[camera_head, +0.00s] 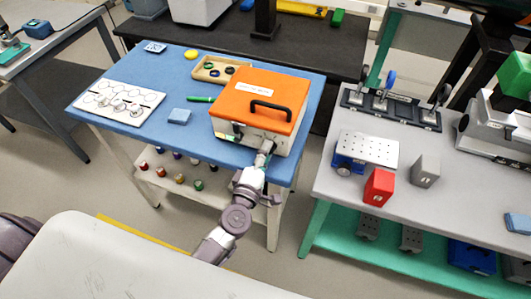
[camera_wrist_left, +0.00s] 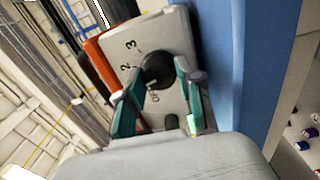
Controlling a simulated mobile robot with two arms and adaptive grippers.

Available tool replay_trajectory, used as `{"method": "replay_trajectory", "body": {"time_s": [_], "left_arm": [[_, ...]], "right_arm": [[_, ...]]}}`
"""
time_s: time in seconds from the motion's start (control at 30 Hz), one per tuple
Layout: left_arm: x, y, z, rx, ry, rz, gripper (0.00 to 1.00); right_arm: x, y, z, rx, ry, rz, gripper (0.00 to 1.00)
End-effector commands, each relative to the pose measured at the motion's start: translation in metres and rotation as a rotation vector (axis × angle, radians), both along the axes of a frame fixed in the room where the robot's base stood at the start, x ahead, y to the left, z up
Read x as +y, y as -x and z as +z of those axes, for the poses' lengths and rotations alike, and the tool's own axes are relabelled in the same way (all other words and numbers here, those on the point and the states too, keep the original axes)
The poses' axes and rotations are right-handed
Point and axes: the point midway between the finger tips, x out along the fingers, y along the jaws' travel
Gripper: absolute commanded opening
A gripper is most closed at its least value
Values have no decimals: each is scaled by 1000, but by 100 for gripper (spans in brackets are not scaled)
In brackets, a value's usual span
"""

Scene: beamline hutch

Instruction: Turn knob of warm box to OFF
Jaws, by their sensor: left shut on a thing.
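The warm box (camera_head: 237,107) is a white box with an orange lid and a black lid handle, standing on the right end of the blue table top. My left gripper (camera_head: 266,147) is at the box's front panel. In the left wrist view its two teal fingers (camera_wrist_left: 155,92) are shut on the knob, one on each side. I cannot tell the knob's exact setting. My right gripper is not in view.
A grey workbench (camera_head: 330,193) stands to the right across a narrow gap. Small coloured bottles stand on the shelf below.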

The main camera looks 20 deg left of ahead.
Motion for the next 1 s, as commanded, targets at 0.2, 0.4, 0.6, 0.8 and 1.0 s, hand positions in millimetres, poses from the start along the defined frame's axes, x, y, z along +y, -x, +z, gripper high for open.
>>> {"method": "replay_trajectory", "body": {"time_s": [0.2, 0.4, 0.6, 0.8, 1.0], "left_arm": [[0, 0, -2, 8, 210, 2, 1], [0, 0, -3, 15, 397, 2, 1], [0, 0, -3, 20, 568, 2, 1], [0, 1, -3, 26, 700, 2, 1], [0, 1, -3, 30, 785, 2, 1]], "right_arm": [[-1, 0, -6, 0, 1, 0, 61], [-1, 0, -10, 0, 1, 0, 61], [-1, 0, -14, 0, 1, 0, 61], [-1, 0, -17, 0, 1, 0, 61], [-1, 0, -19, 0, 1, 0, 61]]}}
